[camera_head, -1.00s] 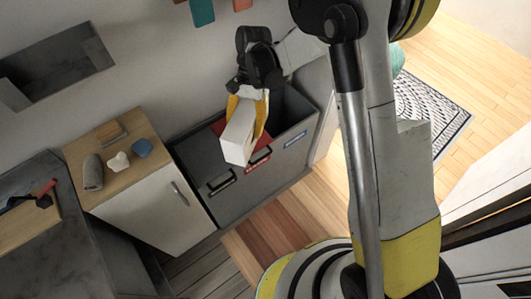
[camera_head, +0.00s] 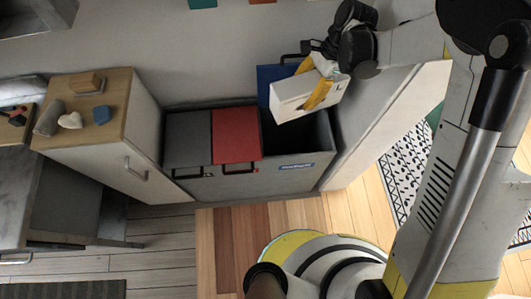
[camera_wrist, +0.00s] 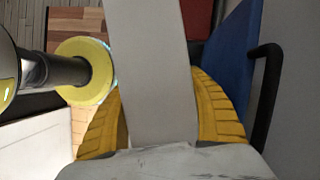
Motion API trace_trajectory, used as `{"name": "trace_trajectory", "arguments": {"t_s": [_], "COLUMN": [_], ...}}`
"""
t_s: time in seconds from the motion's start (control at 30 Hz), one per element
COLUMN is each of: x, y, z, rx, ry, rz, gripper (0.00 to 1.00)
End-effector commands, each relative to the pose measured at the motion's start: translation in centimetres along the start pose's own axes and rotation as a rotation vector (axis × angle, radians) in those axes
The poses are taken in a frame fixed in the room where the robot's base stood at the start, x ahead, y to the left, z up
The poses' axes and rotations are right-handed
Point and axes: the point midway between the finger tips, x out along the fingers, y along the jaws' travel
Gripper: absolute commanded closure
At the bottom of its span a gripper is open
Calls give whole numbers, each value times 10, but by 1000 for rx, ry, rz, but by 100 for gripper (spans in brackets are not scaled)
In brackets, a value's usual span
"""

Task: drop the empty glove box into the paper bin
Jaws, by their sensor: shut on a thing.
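The white glove box (camera_head: 292,99) is held in my gripper (camera_head: 318,88), and the yellow fingers press on either side of it. The box is tilted above the open right compartment (camera_head: 304,140) of the grey bin unit, clear of its rim. That compartment has a blue label on its front; the label's text is too small to read. Its blue lid (camera_head: 272,83) stands raised behind the box. In the wrist view the box (camera_wrist: 155,70) runs between both fingers, with the blue lid (camera_wrist: 226,55) to the right. Whether the box is empty is hidden.
The red lid (camera_head: 236,136) and grey lid (camera_head: 187,139) to the left are closed. A wooden-topped cabinet (camera_head: 90,130) with small items stands further left. A pale wall or panel (camera_head: 375,125) rises right of the bin. A patterned rug (camera_head: 405,170) lies beyond it.

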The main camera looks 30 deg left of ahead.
Motion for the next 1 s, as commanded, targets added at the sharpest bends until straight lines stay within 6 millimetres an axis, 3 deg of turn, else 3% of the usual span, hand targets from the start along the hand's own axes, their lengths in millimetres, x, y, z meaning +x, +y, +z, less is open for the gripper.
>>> {"name": "trace_trajectory", "arguments": {"t_s": [0.27,0.6,0.93,0.97,1.0], "x": [16,53,56,56,56], "y": [-1,0,0,0,0], "z": [-4,-20,-22,-22,-22], "rx": [3,3,3,3,3], "ry": [0,0,0,0,0], "rz": [-1,-1,-1,-1,-1], "gripper": [77,77,77,39,27]}}
